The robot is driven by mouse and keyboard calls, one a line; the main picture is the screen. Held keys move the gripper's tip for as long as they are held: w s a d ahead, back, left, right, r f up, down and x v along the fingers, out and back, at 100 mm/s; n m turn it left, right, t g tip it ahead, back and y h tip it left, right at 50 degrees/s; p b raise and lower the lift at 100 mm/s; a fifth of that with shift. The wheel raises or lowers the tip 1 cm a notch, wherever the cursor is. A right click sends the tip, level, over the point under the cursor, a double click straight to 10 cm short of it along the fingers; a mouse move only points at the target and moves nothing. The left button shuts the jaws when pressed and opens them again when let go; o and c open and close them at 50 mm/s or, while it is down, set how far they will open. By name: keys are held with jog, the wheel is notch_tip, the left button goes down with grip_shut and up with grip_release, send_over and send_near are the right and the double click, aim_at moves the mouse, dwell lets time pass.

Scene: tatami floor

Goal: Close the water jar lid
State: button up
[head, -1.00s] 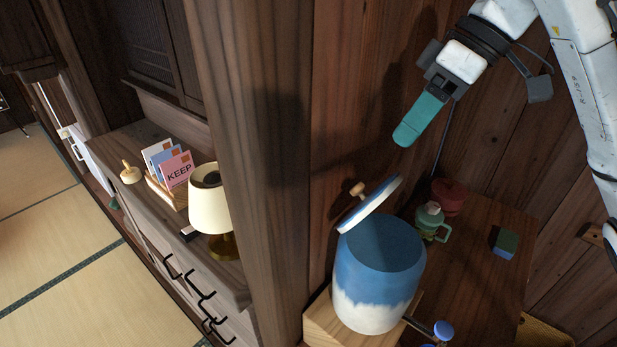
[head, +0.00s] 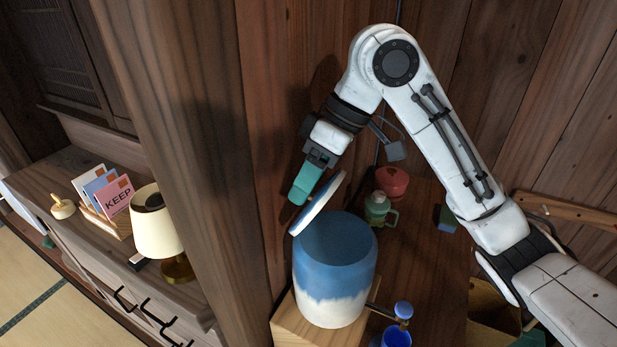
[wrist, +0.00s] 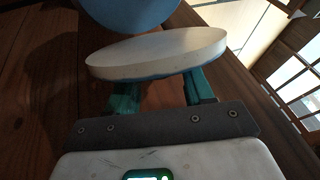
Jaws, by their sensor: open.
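The water jar (head: 335,275) is blue above and white below and stands upright on a wooden block. Its lid (head: 320,204), a disc with a white face and blue edge, is tilted up steeply at the jar's back left rim. My gripper (head: 299,194) is behind the lid, on its left side; the lid's knob is hidden in the head view. In the wrist view the lid (wrist: 155,52) lies across the tips of my green fingers (wrist: 160,90), which are apart. The jar (wrist: 130,10) shows beyond it. I cannot tell whether the fingers touch the lid.
A green mug (head: 378,209) and a red pot (head: 391,181) stand behind the jar at right. A blue cup (head: 396,338) is at front right. A wooden post (head: 185,140) rises close on the left; the plank wall is behind.

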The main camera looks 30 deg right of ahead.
grip_shut()
dwell(0.5)
